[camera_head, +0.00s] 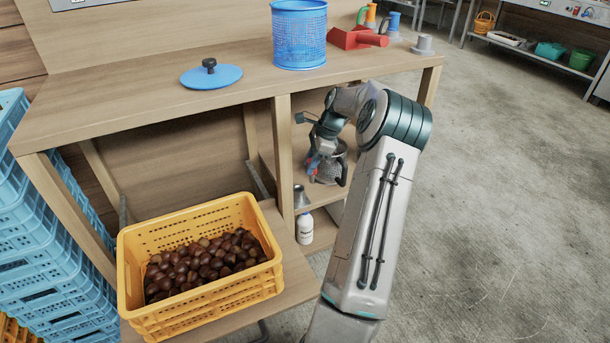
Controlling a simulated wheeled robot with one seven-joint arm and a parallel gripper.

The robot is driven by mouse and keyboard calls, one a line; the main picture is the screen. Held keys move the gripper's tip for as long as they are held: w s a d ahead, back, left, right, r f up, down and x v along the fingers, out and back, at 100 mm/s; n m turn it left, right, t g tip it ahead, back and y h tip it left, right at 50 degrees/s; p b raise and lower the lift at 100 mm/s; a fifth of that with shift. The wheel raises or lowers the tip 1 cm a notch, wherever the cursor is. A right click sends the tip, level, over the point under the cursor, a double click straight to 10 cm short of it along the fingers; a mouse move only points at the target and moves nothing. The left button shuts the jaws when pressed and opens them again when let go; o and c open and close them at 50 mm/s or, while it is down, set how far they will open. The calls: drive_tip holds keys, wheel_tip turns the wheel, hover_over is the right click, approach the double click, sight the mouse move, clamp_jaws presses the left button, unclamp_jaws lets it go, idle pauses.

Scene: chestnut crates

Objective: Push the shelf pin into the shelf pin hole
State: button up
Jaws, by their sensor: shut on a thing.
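My gripper (314,160) is under the tabletop, inside the open shelf bay to the right of the wooden upright (284,160). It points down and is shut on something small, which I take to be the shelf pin. The pin is too small and too covered to make out clearly. Small red and blue parts show at the gripper's end, and I cannot tell whether any of them is the pin. The shelf pin hole is not discernible. I cannot tell whether the gripper touches the upright.
A metal mesh pot (341,166) is close behind the gripper. A grey funnel (301,198) and white bottle (305,229) stand below. A yellow crate (205,300) of chestnuts is at front left. The tabletop (140,105) holds a blue basket (299,40) and blue lid (211,78).

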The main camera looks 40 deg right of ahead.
drive_tip(key=shift+n, duration=0.4)
drive_tip(key=w+a+b, duration=0.1)
drive_tip(key=w+a, duration=0.1)
drive_tip(key=w, duration=0.1)
drive_tip(key=shift+w+a+b, duration=0.15)
drive_tip(key=shift+a+b, duration=0.15)
drive_tip(key=shift+b, duration=0.1)
drive_tip(key=shift+a+r+p, duration=0.1)
drive_tip(key=shift+r+p, duration=0.05)
drive_tip(key=shift+p, duration=0.45)
drive_tip(key=shift+f, duration=1.1)
drive_tip(key=shift+r+p, duration=0.1)
drive_tip(key=shift+p, duration=0.8)
drive_tip(key=shift+f, duration=0.25)
drive_tip(key=shift+f+b, duration=0.85)
drive_tip(key=shift+f, duration=1.8)
drive_tip(key=o, duration=1.1)
drive_tip(key=shift+r, duration=0.15)
